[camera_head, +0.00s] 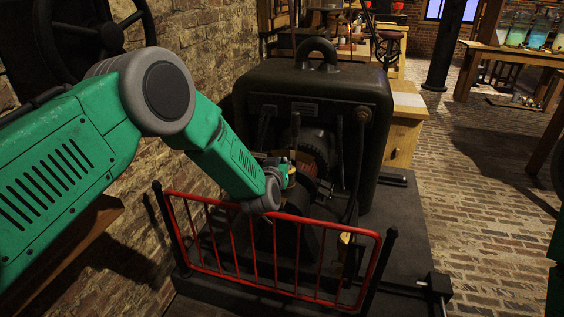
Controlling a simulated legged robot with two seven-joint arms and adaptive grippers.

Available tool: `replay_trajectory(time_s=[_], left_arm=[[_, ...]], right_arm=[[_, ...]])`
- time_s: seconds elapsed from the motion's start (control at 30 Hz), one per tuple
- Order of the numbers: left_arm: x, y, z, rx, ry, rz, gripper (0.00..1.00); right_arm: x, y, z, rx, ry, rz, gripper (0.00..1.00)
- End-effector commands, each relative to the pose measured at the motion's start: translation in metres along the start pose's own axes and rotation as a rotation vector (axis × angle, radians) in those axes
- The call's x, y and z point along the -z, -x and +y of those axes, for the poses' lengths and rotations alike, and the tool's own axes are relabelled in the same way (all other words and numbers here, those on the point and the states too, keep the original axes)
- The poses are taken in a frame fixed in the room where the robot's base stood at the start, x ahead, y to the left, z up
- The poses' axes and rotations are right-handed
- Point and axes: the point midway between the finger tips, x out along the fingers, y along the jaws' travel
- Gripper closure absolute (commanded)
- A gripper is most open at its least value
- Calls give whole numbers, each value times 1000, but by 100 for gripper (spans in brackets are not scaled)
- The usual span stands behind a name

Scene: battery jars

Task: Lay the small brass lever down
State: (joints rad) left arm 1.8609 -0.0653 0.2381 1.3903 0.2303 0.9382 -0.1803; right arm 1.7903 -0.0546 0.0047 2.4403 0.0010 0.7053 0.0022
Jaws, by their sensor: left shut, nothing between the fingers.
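My left arm reaches over the red railing (255,284) to the dark machine (335,88). My left gripper (284,168) is small and dark in the view, at the front of the machine's round coil part; it is shut with nothing seen held. A small brass-coloured upright piece (291,177) shows right beside the fingers; it looks like the lever, but I cannot tell whether the fingers touch it. A dark upright rod (295,128) stands just behind. My wrist hides part of the machine's lower left. My right gripper is out of view.
The red railing stands between dark posts (382,262) in front of the machine. Another brass-coloured part (346,239) sits low behind it. A brick wall (205,50) is close on the left. The brick floor (470,220) is open on the right; a table with jars (516,36) stands far back.

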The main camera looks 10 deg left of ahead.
Motion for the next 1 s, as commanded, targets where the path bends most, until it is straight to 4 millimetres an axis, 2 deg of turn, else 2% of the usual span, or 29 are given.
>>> replay_trajectory(time_s=[0.1, 0.37, 0.47, 0.63, 0.7, 1.0], left_arm=[[-7, 3, -1, -1, -2, -1, 100], [-4, 3, -1, 0, -1, -1, 100], [8, 3, -2, 0, -1, 0, 100], [45, 3, -6, 1, -1, 1, 100], [27, 23, -7, 0, -2, -9, 100], [4, 78, -10, -1, -2, -6, 100]], right_arm=[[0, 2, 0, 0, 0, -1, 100], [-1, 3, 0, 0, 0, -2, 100], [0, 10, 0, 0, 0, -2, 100], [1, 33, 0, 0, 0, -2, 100], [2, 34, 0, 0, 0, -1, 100], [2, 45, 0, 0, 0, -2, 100]])
